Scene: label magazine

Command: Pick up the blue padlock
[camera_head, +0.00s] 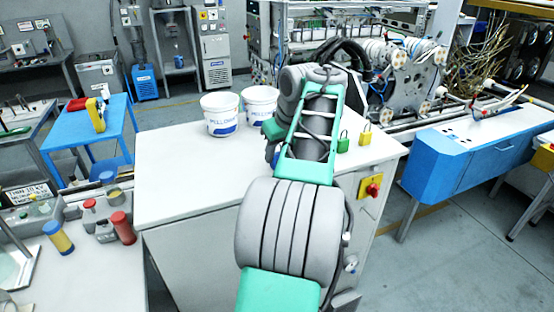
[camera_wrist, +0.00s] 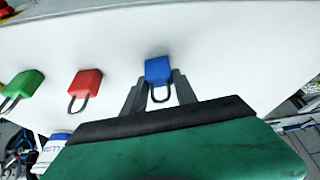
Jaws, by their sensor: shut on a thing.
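The blue padlock (camera_wrist: 158,71) is in the upper middle of the wrist view, its body pointing away from me and its dark shackle towards me. My gripper (camera_wrist: 159,88) has its two grey fingers on either side of the padlock, around the shackle end, and is shut on it. I cannot tell whether the padlock touches the white table top (camera_wrist: 220,50) or is just above it. In the head view my own arm hides the blue padlock and the gripper's fingers.
A red padlock (camera_wrist: 86,82) and a green padlock (camera_wrist: 24,86) lie to the left in the wrist view. In the head view the green padlock (camera_head: 343,146) and a yellow padlock (camera_head: 365,139) stand right of my arm. Two white buckets (camera_head: 221,117) (camera_head: 260,101) stand on the table's far side.

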